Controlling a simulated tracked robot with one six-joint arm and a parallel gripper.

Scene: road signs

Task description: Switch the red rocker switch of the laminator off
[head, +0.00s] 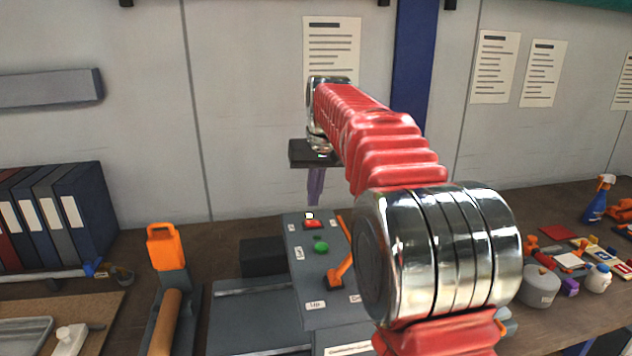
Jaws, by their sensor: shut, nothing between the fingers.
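The laminator (308,270) is a grey machine on the bench, with a sloped control panel partly hidden on its right by my arm. The red rocker switch (313,224) sits near the top of the panel, with a small white label above it; I cannot tell its position. Below it are a green button (321,247) and an orange lever (341,270). My gripper (314,198) has purple fingers, pointing down under a dark mount. It is shut and empty. In the picture it is just above the panel's top edge; its distance from the switch is unclear.
Dark binders (85,210) are at far left. A grey pot (540,287), a blue spray bottle (597,200) and small coloured items lie on the right. The wall is behind.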

